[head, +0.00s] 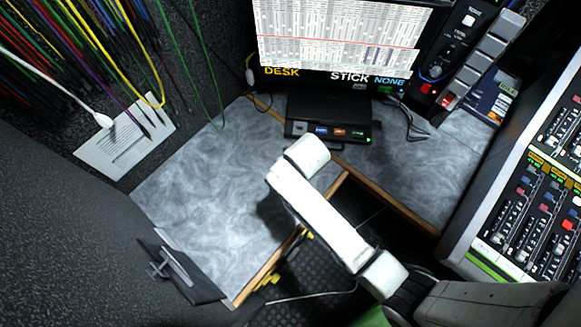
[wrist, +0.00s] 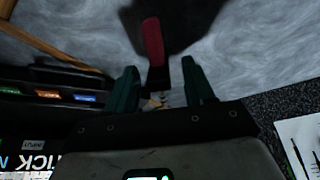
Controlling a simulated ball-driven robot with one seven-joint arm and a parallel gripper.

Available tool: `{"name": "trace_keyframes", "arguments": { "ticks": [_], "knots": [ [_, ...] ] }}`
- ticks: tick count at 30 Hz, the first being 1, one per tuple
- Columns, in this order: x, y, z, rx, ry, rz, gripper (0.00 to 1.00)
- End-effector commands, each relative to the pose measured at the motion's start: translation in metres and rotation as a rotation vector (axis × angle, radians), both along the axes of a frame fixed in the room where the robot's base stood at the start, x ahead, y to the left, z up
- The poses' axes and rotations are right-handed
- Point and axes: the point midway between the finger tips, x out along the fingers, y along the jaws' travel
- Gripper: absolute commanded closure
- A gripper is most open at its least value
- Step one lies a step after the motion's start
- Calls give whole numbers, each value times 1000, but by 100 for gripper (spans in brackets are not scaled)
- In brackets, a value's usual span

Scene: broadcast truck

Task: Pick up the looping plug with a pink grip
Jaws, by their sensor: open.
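The plug with a pinkish-red grip (wrist: 153,42) shows in the wrist view, with a dark body and a small brass-coloured end near the gripper's base. My gripper (wrist: 159,66) is open, its two dark green fingers on either side of the plug's dark body, with gaps visible. The red grip extends beyond the fingertips. I cannot tell whether the plug touches the desk. In the head view my white arm reaches over the grey desk and hides the plug and the fingers. No loop of cable can be made out.
The grey marbled desk (head: 205,190) is mostly clear on the left. A small black box with lit buttons (head: 330,131) stands below the monitor (head: 337,35). A dark clipboard-like stand (head: 183,270) is at the front left edge. The mixing console (head: 530,190) is right.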

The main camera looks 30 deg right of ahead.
Motion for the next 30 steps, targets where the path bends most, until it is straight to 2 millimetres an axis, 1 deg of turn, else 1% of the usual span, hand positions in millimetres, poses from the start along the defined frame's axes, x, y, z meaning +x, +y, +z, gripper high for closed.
{"name": "trace_keyframes", "arguments": {
  "ticks": [1, 4, 11, 14, 28, 30],
  "knots": [
    [2, 0, -5, 0, 1, 0, 47],
    [4, 0, -10, 0, 1, 0, 47],
    [4, 0, -11, 0, 0, 0, 47],
    [4, 0, -11, 0, 0, 0, 54],
    [4, 0, -11, 0, 0, 1, 99],
    [4, 0, -11, 0, 0, 1, 100]
  ]
}}
